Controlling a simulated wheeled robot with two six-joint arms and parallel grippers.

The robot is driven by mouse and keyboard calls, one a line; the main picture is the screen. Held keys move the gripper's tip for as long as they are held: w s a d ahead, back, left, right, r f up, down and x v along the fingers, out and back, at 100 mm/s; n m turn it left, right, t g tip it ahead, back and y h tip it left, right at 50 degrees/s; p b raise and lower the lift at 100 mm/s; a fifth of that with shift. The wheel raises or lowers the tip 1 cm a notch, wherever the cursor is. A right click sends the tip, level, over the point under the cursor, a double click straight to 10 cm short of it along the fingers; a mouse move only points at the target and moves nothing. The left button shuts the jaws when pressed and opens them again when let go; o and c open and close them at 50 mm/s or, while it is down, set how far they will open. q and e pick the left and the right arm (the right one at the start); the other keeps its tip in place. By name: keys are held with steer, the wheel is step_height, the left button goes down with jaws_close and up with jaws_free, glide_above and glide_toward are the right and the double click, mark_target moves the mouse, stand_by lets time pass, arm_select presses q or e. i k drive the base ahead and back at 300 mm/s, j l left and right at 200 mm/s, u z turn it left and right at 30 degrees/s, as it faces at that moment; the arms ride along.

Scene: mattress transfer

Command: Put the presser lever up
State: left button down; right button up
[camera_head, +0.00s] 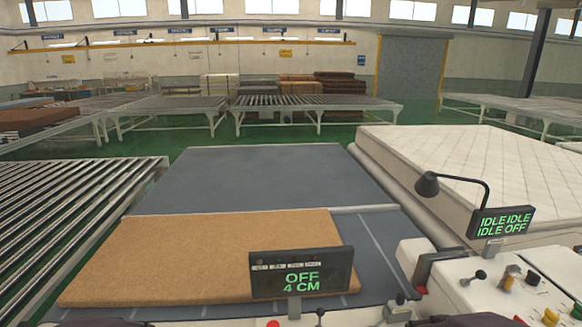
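I cannot tell which control is the presser lever. A black-knobbed lever (480,275) stands on the white control panel (455,292) at the lower right. Another small dark-knobbed lever (320,313) shows at the bottom edge below the near display, beside a red button (273,324). The near display (300,274) reads "OFF" and "4 CM". A second display (502,222) at the right reads "IDLE IDLE" and "IDLE OFF". Neither gripper can be made out; only dark shapes show along the bottom edge.
A brown slab (200,255) lies on a grey table (260,175) ahead. A roller conveyor (60,210) runs along the left. A white quilted mattress (470,165) lies at the right.

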mark_target(480, 275)
steer(key=z, duration=1.5)
